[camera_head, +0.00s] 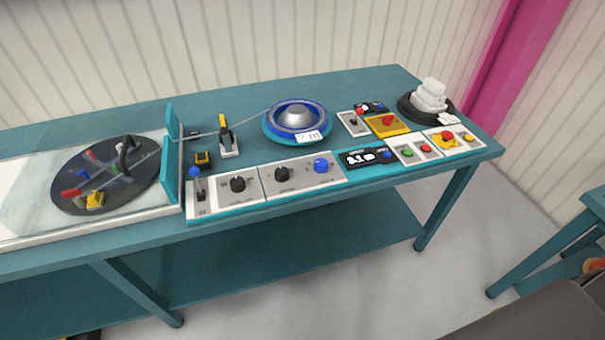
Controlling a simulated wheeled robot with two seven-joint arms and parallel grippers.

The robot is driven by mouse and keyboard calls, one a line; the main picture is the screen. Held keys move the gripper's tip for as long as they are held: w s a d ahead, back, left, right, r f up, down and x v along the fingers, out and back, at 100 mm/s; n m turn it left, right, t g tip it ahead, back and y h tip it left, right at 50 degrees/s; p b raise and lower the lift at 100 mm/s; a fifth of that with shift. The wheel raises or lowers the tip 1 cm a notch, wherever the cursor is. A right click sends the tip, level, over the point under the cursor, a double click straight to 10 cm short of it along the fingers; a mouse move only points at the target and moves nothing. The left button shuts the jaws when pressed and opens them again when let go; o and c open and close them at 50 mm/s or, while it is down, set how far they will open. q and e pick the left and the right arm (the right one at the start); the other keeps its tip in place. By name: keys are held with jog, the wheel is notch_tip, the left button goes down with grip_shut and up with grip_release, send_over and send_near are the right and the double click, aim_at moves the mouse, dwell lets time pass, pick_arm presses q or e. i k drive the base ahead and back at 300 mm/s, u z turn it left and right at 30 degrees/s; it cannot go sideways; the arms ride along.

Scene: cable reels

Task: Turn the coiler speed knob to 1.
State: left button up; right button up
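Three knobs stand on a pale control strip (258,198) along the front edge of the teal table. A black knob (237,184) is at left on its own panel. A second black knob (282,174) and a blue knob (321,165) share the panel to its right. The printed labels are too small to read, so I cannot tell which one is the coiler speed knob or where any knob points. Neither of my grippers shows in the head view.
The table (370,85) also bears a blue-rimmed reel (295,116), a blue-topped lever (195,184), a black display (367,158), several buttons and a white stack (430,95). A tray with a dark disc (105,175) is at left. A teal stool (560,245) stands right.

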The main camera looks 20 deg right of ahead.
aim_at(282, 173)
jog(key=z, duration=1.95)
jog(key=k, duration=0.4)
jog(key=u, duration=0.1)
